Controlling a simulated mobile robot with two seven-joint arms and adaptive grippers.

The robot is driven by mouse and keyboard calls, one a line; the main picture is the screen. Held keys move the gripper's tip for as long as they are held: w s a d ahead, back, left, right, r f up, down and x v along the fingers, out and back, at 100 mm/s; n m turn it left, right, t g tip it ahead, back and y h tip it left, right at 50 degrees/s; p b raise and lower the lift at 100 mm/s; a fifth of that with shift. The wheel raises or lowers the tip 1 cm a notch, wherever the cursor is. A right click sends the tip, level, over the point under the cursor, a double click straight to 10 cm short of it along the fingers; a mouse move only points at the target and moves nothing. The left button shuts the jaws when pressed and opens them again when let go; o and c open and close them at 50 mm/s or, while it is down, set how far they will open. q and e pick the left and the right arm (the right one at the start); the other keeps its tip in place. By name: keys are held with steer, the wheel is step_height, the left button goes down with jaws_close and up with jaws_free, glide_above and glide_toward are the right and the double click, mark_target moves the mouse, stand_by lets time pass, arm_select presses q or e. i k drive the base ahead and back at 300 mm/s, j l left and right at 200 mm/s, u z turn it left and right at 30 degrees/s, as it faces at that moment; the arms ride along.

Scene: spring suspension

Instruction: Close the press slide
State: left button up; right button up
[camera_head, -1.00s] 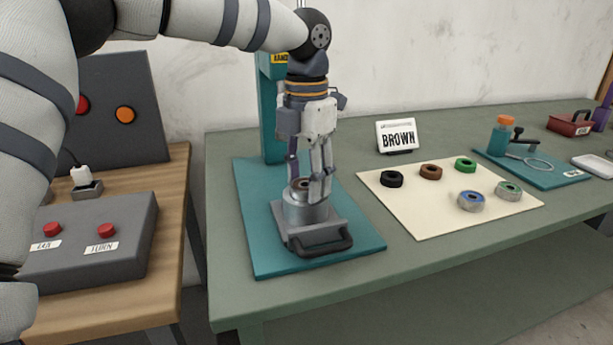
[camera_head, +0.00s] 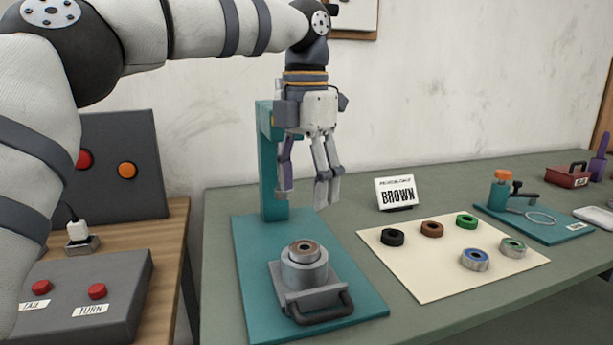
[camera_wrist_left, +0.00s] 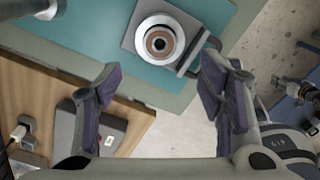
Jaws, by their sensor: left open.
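The press slide (camera_head: 307,296) is a grey plate with a dark handle (camera_head: 322,312) at its front. It sits on the teal press base (camera_head: 252,270), pulled out in front of the teal press column (camera_head: 271,170). A round metal holder (camera_head: 304,268) stands on the slide with a brown ring (camera_head: 306,249) in its top. The slide also shows at the top of the left wrist view (camera_wrist_left: 192,62). My left gripper (camera_head: 308,195) is open and empty, above the holder and apart from it. My right gripper is not in view.
A cream mat (camera_head: 420,280) with several coloured rings lies to the right, behind it a "BROWN" sign (camera_head: 397,193). A grey button box (camera_head: 75,300) stands on the wooden table at left. A teal fixture (camera_head: 530,220) is farther right.

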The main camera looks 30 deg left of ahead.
mark_target(300, 289)
steer(key=k, duration=1.5)
